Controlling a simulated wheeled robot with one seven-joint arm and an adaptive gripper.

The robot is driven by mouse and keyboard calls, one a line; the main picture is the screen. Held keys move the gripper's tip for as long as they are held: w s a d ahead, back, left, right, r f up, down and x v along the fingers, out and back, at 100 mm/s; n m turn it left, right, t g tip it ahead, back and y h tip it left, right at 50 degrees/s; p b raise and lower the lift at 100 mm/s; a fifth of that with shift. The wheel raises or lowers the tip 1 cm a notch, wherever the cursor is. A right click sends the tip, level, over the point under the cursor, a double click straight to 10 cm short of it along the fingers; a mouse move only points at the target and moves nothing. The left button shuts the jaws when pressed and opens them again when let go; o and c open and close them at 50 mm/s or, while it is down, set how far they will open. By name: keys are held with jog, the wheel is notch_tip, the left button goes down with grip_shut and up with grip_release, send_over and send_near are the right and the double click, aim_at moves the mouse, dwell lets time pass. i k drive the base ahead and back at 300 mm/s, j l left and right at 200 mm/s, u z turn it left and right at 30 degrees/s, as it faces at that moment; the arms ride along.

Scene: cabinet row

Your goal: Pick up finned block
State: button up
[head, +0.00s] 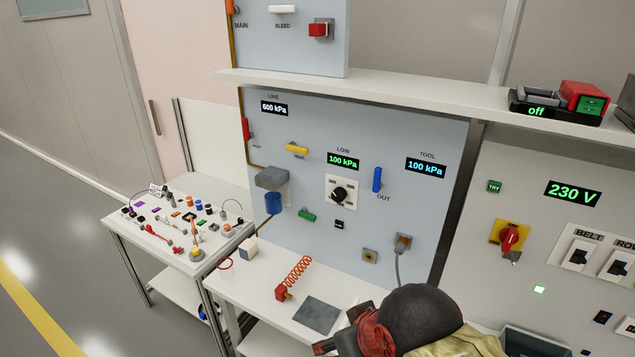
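I cannot single out the finned block for certain. Many small parts lie on the white table (118,226) at the left, too small to tell apart. Among them are orange, blue, red, purple, black and green pieces. A small pale block with a dark side (247,250) stands on the bench at the foot of the blue panel.
A red part with an orange coil (293,279) and a grey plate (318,315) lie on the white bench (262,300). A dark rounded shape (420,312) with a red disc blocks the bottom centre. A shelf (400,97) juts out above. Floor is clear at left.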

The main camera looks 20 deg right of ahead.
aim_at(243, 254)
jog(key=i+j+z, duration=0.1)
jog(key=i+j, duration=0.15)
jog(key=i, duration=0.3)
jog(key=i+j, duration=0.3)
jog(key=i, duration=0.2)
jog(key=i+j+z, duration=0.15)
jog(key=i+j, duration=0.15)
jog(key=i, duration=0.25)
